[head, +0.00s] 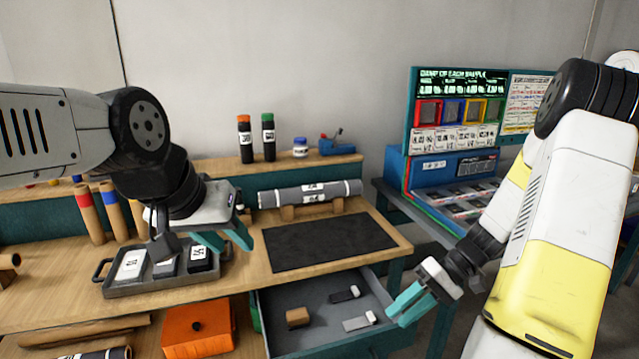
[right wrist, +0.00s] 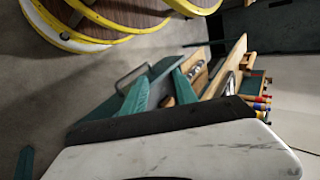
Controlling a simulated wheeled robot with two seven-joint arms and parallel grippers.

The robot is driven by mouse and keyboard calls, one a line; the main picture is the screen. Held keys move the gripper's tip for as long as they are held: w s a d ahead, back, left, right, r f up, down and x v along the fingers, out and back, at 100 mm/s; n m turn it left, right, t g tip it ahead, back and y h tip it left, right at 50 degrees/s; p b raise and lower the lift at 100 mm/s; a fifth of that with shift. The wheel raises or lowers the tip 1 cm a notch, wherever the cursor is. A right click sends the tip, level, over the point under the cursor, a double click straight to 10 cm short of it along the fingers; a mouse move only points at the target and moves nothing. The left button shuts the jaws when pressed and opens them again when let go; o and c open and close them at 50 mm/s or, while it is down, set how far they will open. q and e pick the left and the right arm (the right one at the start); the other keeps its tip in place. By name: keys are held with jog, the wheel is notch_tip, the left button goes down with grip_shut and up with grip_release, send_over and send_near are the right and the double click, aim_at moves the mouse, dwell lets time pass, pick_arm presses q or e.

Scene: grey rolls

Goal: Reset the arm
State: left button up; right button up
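My left gripper (head: 226,240) is above the workbench, between the tray and the dark mat. Its teal fingers are apart and nothing shows between them. My right gripper (head: 410,303) is off the bench's front right, beside the open drawer. Its teal fingers stand apart and empty in the right wrist view (right wrist: 160,92). A grey roll (head: 331,190) with white labels lies on wooden rests at the back of the bench. A grey tray (head: 145,290) with labelled white, grey and black items sits below my left wrist, which partly hides it.
The dark mat (head: 325,243) is bare. The open drawer (head: 278,335) holds a few small blocks. An orange box (head: 198,328) is under the bench. Two dark bottles (head: 268,138) stand on the back shelf. A blue display station (head: 455,170) is at the right. Brown tubes (head: 90,215) stand at the left.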

jog(key=s+a+r+t+h, duration=0.1)
jog(key=s+r+t+h, duration=0.1)
jog(key=r, duration=0.6)
jog(key=s+a+r+m+t+h, duration=0.1)
jog(key=s+a+r+t+h, duration=0.1)
jog(key=r, duration=0.6)
jog(key=s+a+r+t+h, duration=0.1)
jog(key=s+r+t+h, duration=0.2)
jog(key=r, duration=0.5)
jog(key=shift+s+a+r+t, duration=0.15)
jog(key=shift+s+r+t, duration=0.25)
jog(key=shift+t, duration=0.5)
